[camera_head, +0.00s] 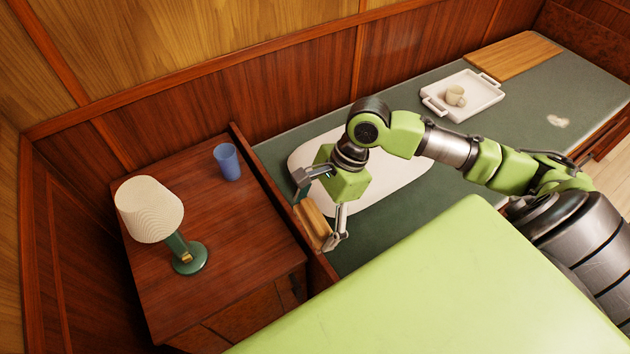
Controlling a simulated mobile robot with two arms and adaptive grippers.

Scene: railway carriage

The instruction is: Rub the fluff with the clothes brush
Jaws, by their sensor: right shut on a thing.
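My right gripper (320,212) is shut on a wooden block-like thing, which looks like the clothes brush (312,224). It is held at the left end of the green bench top, by the raised wooden edge. The brush's bristles cannot be made out. A small pale patch, which looks like the fluff (558,121), lies on the green top at the far right, well away from the gripper. My left gripper does not show.
A white oval mat (395,188) lies under my right arm. A lamp (150,210) and a blue cup (227,162) stand on the wooden cabinet (240,235) at left.

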